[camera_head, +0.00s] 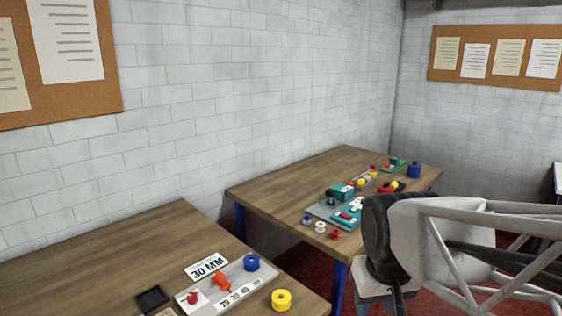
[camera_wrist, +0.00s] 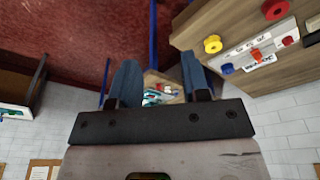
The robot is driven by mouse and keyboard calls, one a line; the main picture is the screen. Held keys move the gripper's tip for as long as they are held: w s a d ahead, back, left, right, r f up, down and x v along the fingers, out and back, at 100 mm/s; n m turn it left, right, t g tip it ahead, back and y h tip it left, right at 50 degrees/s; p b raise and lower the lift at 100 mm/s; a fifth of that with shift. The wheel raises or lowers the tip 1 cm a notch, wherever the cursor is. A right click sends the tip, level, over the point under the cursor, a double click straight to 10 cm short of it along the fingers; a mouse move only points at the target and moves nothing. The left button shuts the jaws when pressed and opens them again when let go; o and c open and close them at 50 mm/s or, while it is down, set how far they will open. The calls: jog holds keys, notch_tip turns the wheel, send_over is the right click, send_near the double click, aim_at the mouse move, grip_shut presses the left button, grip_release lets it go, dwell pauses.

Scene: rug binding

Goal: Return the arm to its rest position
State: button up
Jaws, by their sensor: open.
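My gripper (camera_wrist: 159,62) shows in the wrist view with its two blue-grey fingers spread apart and nothing between them. It hangs in open air, clear of both tables. In the head view, my arm fills the lower right foreground, and the fingers cannot be made out there.
The near table (camera_head: 100,268) bears a grey board (camera_head: 245,284), a blue roll (camera_head: 251,262), a yellow roll (camera_head: 281,299) and a "30 MM" card (camera_head: 206,266). The far table (camera_head: 270,195) holds teal devices and small rolls, partly behind my arm. Red floor (camera_wrist: 60,35) lies below.

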jog(key=s+d+f+m, duration=0.1)
jog(key=s+d, duration=0.1)
jog(key=s, duration=0.3)
jog(key=shift+s+d, duration=0.2)
jog(key=shift+s, duration=0.1)
dwell(2.6)
